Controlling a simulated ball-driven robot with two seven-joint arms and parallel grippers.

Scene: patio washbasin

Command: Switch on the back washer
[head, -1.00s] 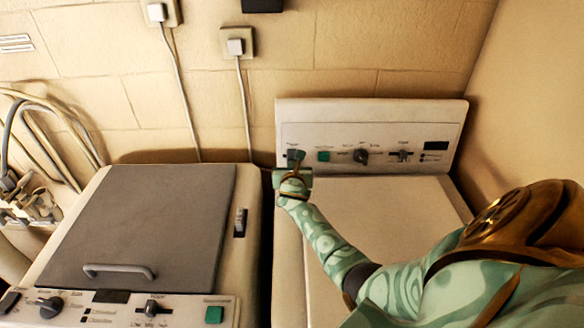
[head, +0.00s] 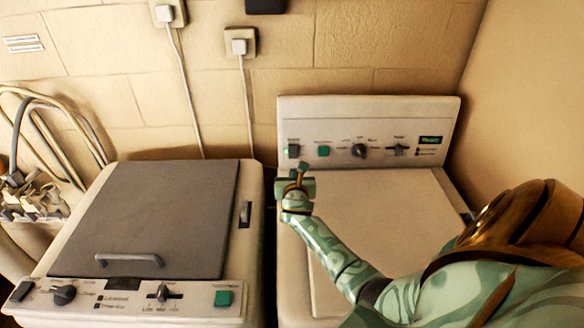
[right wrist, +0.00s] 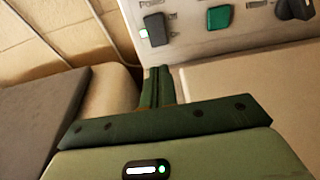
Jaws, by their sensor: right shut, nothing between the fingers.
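The back washer (head: 300,240) stands against the wall on the right, with an upright control panel (head: 372,112) at its rear. A dark rocker switch (head: 294,151) sits at the panel's left end, with a small green light beside it. The panel's display (head: 430,140) is lit green. The switch also shows in the right wrist view (right wrist: 156,30). My right gripper (head: 302,168) is shut and empty, just below and in front of the switch, apart from it. Its closed fingers (right wrist: 158,86) point at the panel. My left gripper is not in view.
A green button (head: 323,150) and a dark knob (head: 359,151) sit right of the switch. A second, front washer (head: 185,295) with a grey lid (head: 150,205) stands at left, its display dark. Wall sockets (head: 240,42) and hoses (head: 45,130) are behind.

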